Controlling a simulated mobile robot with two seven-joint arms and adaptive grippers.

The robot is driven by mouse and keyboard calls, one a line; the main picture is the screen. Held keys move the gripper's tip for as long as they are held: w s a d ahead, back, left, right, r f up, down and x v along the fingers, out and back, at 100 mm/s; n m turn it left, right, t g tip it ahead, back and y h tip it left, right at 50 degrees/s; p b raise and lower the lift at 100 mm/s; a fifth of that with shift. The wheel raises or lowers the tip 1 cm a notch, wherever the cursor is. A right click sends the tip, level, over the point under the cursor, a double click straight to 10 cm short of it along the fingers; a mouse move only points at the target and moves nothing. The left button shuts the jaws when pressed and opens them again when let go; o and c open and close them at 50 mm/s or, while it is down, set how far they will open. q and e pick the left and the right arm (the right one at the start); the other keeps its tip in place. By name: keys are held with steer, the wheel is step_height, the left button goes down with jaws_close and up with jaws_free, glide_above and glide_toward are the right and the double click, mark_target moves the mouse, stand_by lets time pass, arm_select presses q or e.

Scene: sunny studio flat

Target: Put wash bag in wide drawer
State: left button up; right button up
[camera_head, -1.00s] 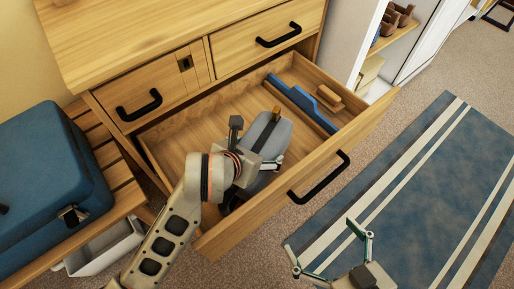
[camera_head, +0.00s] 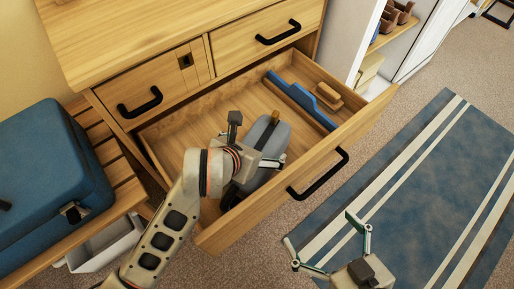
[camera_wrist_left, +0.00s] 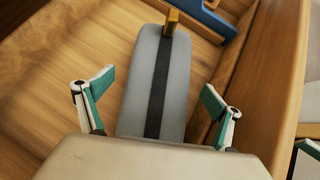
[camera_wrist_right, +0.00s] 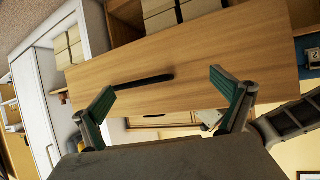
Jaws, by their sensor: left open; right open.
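The wash bag (camera_head: 267,133) is grey with a dark stripe along its top and a small tan tab at its far end. It lies in the open wide drawer (camera_head: 219,239). My left gripper (camera_head: 262,160) is over the bag's near part and hides some of it. In the left wrist view the bag (camera_wrist_left: 178,85) lies between the open fingers (camera_wrist_left: 155,105), with gaps at both sides. My right gripper (camera_head: 335,250) is open and empty outside the drawer, in front of it and above the rug. The drawer front (camera_wrist_right: 200,70) shows in the right wrist view.
A blue object (camera_head: 302,102) and a brown brush-like block (camera_head: 327,96) lie at the drawer's right end. Two shut drawers are above. A blue suitcase (camera_head: 50,165) rests on a slatted bench at left, above a white bin (camera_head: 105,247).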

arm_select(q)
steer(key=p+v, duration=0.2)
steer(key=v, duration=0.8)
steer(key=shift+r+p, duration=0.3)
steer(key=shift+p, duration=0.1)
steer(key=shift+s+a+r, duration=0.15)
steer(key=shift+s+r, duration=0.05)
steer(key=shift+s, duration=0.05)
steer(key=shift+s+a+r, duration=0.1)
steer(key=shift+s+a, duration=0.05)
steer(key=shift+s, duration=0.15)
arm_select(e)
steer(key=shift+n+g+h, duration=0.4)
steer(key=shift+n+h, duration=0.1)
steer(key=shift+s+d+f, duration=0.55)
steer(key=shift+d+f, duration=0.2)
steer(key=shift+d, duration=0.1)
steer(key=shift+s+d+f, duration=0.55)
steer(key=shift+d+f, duration=0.15)
steer(key=shift+d, duration=0.15)
steer(key=shift+w+r, duration=0.15)
